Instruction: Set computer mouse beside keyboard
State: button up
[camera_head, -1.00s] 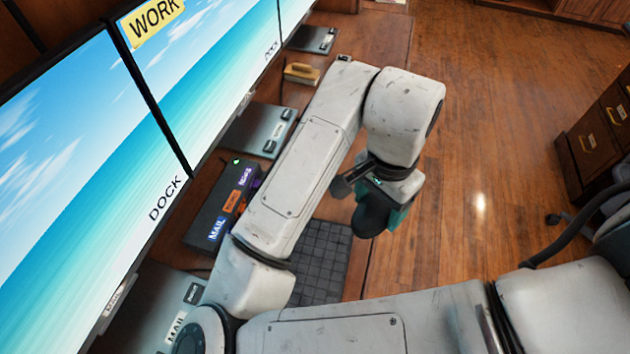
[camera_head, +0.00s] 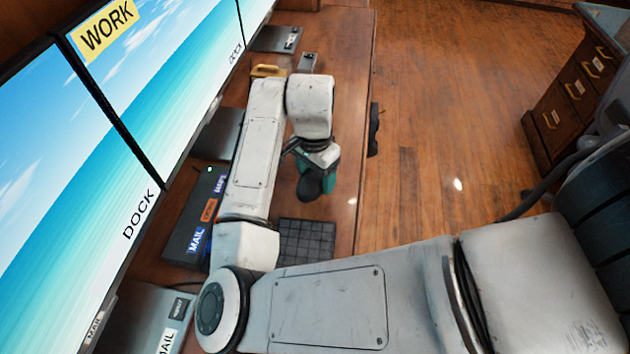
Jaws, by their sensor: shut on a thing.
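The dark keyboard (camera_head: 305,238) lies on the wooden desk, with part of it hidden behind my arm. My gripper (camera_head: 316,165) points down over the desk, just beyond the keyboard in the picture. It is shut on a dark rounded thing that looks like the computer mouse (camera_head: 309,187). The fingertips are mostly hidden by the wrist and the mouse. I cannot tell whether the mouse touches the desk.
Monitors (camera_head: 165,90) line the left side on stands. A dark box with labels (camera_head: 200,215) sits left of the keyboard. The desk (camera_head: 345,110) is clear right of my gripper, up to its edge. A drawer cabinet (camera_head: 575,90) stands at the right.

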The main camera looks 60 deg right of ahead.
aim_at(315, 183)
jog(key=shift+w+f, duration=0.15)
jog(key=shift+f, duration=1.55)
jog(key=o, duration=1.1)
jog(key=shift+f, duration=0.1)
jog(key=shift+c, duration=0.2)
jog(key=r, duration=1.2)
jog(key=shift+w+d+r, duration=0.1)
jog(key=shift+w+r, duration=0.05)
jog(key=shift+w, duration=0.05)
